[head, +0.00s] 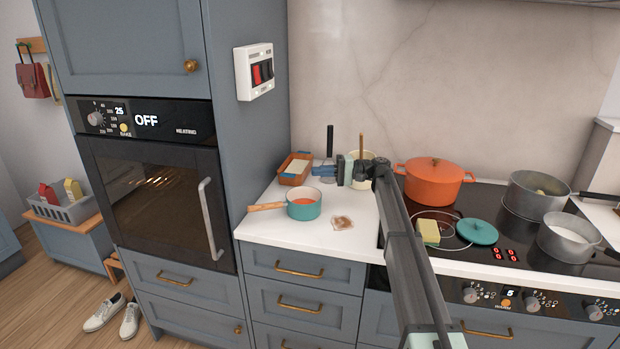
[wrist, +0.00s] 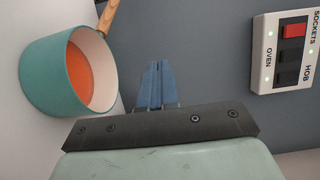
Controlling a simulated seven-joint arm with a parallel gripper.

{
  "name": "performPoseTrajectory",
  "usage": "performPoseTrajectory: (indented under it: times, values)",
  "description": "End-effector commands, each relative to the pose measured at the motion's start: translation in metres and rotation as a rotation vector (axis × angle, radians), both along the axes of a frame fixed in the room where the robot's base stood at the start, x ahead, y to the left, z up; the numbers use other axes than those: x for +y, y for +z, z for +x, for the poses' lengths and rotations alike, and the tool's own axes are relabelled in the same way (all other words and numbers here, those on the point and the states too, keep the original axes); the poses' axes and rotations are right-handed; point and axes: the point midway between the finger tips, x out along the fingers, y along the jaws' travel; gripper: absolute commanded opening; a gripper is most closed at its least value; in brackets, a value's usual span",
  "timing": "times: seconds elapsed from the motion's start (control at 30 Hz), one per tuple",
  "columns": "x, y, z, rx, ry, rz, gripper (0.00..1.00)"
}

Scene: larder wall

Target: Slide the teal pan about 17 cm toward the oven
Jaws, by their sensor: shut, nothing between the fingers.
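The teal pan (head: 304,209) stands upright on the white counter, with orange-red contents and a wooden handle pointing left toward the oven (head: 157,195). In the wrist view the pan (wrist: 48,82) is at the upper left, beside the fingers and apart from them. My gripper (head: 318,171) is above the counter, behind and slightly right of the pan in the head view. Its blue fingers (wrist: 158,84) are shut with nothing between them and point toward the grey cabinet side. Whether the fingers are at pan height I cannot tell.
A rectangular orange dish (head: 294,169) is behind the pan. A small packet (head: 343,223) lies right of it. A cream crock (head: 362,160) is partly hidden by my arm. An orange pot (head: 434,184) stands on the hob.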

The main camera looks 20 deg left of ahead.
Motion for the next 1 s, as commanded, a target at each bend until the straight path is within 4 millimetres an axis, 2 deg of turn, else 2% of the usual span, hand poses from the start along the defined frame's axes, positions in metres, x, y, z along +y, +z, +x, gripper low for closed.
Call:
performPoseTrajectory:
  times: [0.03, 0.33, 0.7, 1.0]
  values:
    - [-0.004, 0.0, 0.012, 0.0, -0.001, 0.0, 0.0]
    - [-0.026, 0.0, 0.06, 0.0, -0.001, 0.0, 0.0]
    - [-0.026, -0.066, 0.055, 0.002, 0.0, -0.001, 0.0]
    - [-0.026, -0.102, 0.054, 0.001, 0.0, 0.0, 0.0]
